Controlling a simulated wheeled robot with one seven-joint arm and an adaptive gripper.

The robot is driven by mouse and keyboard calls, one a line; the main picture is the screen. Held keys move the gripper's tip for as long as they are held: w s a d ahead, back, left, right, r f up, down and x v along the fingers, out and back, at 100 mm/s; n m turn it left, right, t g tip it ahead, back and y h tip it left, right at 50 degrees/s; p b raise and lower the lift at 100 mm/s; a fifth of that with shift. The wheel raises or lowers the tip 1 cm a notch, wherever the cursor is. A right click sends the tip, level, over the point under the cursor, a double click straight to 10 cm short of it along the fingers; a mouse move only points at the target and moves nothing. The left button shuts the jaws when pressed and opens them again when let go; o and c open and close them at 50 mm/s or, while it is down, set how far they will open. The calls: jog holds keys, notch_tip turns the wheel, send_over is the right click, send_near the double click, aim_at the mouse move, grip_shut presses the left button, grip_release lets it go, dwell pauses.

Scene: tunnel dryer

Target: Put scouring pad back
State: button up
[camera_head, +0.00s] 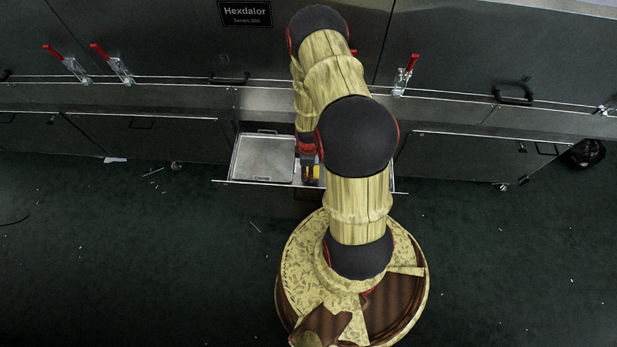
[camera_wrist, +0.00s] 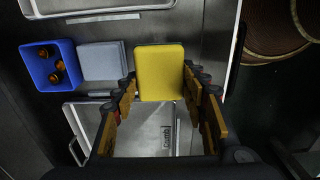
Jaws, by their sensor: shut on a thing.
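The scouring pad, a yellow rounded block (camera_wrist: 160,72), is between the two fingers of my gripper (camera_wrist: 160,88) in the wrist view. My gripper is shut on it, with one finger at each side. In the head view a small bit of yellow (camera_head: 316,172) shows beside my forearm, over an open drawer (camera_head: 225,182). My arm hides most of the gripper there. I cannot tell whether the pad touches the surface below it.
In the wrist view a blue bin (camera_wrist: 40,74) with orange-brown items stands left of the pad, beside a pale grey-blue square (camera_wrist: 101,62). A metal tray (camera_head: 263,158) lies in the drawer's left part. Dark panels with red-handled clamps (camera_head: 115,65) rise behind.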

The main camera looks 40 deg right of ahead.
jog(key=shift+f+b, duration=0.95)
jog(key=shift+f, duration=2.15)
jog(key=shift+f, duration=0.15)
jog(key=o, duration=1.1)
jog(key=shift+c, duration=0.2)
jog(key=shift+o, duration=0.3)
